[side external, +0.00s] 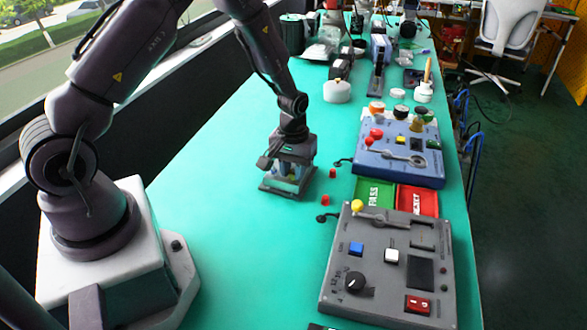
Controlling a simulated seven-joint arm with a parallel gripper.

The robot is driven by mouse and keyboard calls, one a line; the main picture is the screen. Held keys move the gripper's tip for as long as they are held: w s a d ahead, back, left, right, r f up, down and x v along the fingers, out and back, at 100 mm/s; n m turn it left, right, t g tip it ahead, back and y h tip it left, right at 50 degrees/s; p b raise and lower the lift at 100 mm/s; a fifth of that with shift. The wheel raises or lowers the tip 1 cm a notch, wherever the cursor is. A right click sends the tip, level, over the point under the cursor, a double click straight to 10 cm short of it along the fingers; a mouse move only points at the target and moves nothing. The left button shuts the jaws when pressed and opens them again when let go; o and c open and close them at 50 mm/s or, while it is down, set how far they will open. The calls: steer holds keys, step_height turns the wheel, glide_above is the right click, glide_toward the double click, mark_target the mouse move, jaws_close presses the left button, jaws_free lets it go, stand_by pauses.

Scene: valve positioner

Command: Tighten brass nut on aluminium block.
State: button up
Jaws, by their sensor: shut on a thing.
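My gripper (290,168) points down over a small fixture on the green bench, left of the control panels. Its jaws are shut at the top of this fixture. A dark base plate (268,187) shows at the bottom, with a pale block-like body (292,178) partly visible above it. The brass nut cannot be made out, as the gripper and wrist cover the spot where the jaws close.
Two small red pieces (325,200) lie just right of the fixture. A grey control panel (395,265) and a blue one (400,155) stand on the right, with green (374,195) and red (417,201) trays between them.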

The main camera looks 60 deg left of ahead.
mark_target(292, 172)
steer(key=m, duration=0.6)
steer(key=shift+a+m, duration=0.15)
steer(key=shift+m, duration=0.15)
steer(key=m, duration=0.4)
steer(key=shift+a+m, duration=0.1)
steer(key=shift+m, duration=0.6)
steer(key=o, duration=0.9)
step_height(292, 172, up, 13)
